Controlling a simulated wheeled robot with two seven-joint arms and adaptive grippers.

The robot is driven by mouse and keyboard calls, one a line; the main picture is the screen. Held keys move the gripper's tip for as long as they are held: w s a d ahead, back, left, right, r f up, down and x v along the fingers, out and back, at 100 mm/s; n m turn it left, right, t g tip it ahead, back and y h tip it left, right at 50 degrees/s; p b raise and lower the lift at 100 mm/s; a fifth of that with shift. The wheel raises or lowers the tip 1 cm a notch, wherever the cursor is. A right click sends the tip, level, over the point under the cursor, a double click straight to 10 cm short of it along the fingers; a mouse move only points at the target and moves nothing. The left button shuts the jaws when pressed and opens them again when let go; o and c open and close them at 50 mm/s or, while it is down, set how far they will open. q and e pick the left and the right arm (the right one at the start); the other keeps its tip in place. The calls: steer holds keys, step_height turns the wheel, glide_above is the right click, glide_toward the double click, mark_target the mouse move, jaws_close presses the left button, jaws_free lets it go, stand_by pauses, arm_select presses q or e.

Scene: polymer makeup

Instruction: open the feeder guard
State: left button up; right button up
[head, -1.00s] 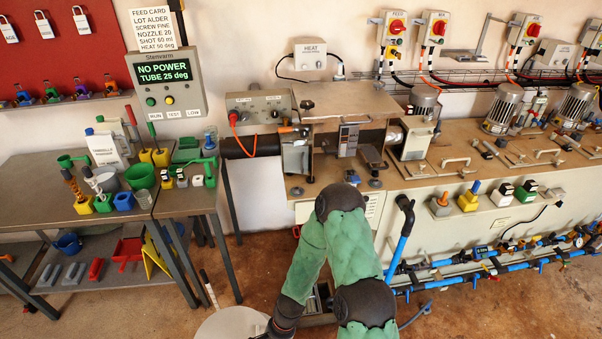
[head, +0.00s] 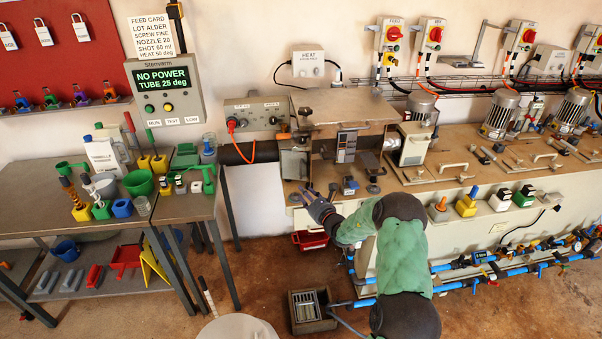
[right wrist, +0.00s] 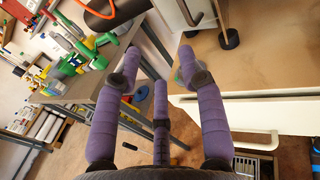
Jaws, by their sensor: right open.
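A feeder unit under a flat brown-grey top plate (head: 342,107) stands at the left end of the long bench (head: 440,180), below the FEED switch. I cannot tell for sure which part is the feeder guard; the plate lies flat over the unit. My right gripper (head: 318,206) is at the bench's front left edge, below and in front of the unit, apart from the plate. In the right wrist view its purple fingers (right wrist: 160,62) are spread and empty, with the bench corner beyond them. My left gripper is not in view.
A side table (head: 180,207) with green and yellow tools stands left of the bench. A grey bin (head: 311,324) and a red tray (head: 310,240) are low in front. A white handle (right wrist: 243,141) sticks out from the bench front. Blue pipes run along the bench's lower front.

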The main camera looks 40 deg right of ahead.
steer(key=d+r+m+h, duration=0.1)
steer(key=d+r, duration=0.1)
steer(key=d, duration=0.1)
steer(key=b, duration=0.2)
glide_toward(293, 169)
steer(key=shift+t, duration=0.3)
steer(key=w+r, duration=0.1)
steer(key=w, duration=0.1)
steer(key=w+d+r, duration=0.1)
steer(key=w, duration=0.1)
steer(key=shift+d+r, duration=0.1)
steer(key=shift+d, duration=0.1)
steer(key=shift+s, duration=0.1)
jaws_close()
